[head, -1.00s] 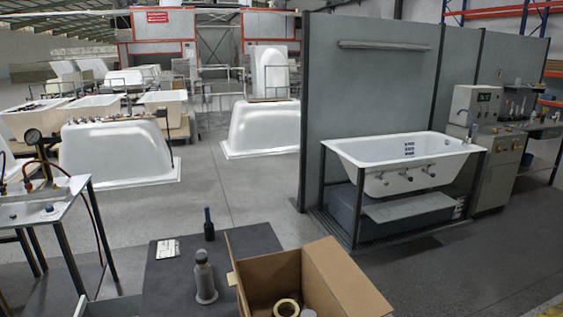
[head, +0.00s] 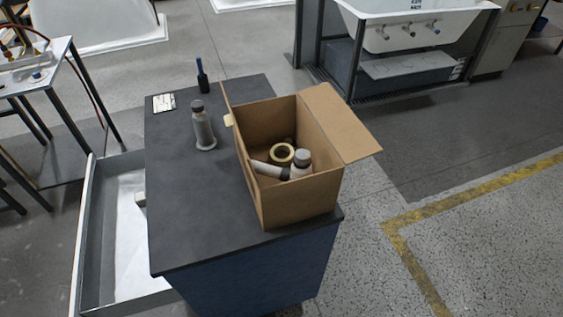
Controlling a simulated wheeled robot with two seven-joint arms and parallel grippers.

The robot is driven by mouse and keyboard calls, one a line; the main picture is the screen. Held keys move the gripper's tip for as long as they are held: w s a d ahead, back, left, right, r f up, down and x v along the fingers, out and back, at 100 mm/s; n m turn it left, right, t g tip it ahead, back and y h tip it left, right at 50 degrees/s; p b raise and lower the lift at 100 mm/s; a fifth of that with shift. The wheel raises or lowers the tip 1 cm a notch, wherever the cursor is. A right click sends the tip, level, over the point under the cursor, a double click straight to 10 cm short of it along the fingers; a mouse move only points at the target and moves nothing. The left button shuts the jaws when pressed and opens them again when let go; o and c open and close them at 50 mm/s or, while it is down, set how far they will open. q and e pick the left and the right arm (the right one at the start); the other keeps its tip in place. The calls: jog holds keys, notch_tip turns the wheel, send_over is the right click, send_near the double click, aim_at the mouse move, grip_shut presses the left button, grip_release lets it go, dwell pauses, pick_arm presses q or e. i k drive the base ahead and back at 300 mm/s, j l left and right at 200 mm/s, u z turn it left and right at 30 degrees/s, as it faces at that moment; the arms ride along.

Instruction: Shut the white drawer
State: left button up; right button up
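The white drawer (head: 126,240) stands pulled out from the left side of a dark-topped blue cabinet (head: 190,220) in the head view. I look down into it; its inside is pale and looks empty, with a light grey rim. A small pale piece, perhaps its handle or a catch, shows by the cabinet's left edge. Neither of my grippers is in view.
On the cabinet top are an open cardboard box (head: 292,206) holding a tape roll and bottles, a grey bottle (head: 203,128), a dark bottle (head: 202,77) and a white card (head: 164,102). A metal table (head: 40,68) stands left.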

aim_at(111, 276)
jog(key=k+j, duration=0.1)
jog(key=j, duration=0.6)
jog(key=k+j, duration=0.15)
jog(key=j, duration=0.5)
jog(key=k+j, duration=0.1)
jog(key=j, duration=0.6)
jog(key=k+j+u, duration=0.1)
jog(key=j, duration=0.55)
jog(key=k+j, duration=0.1)
jog(key=j, duration=0.6)
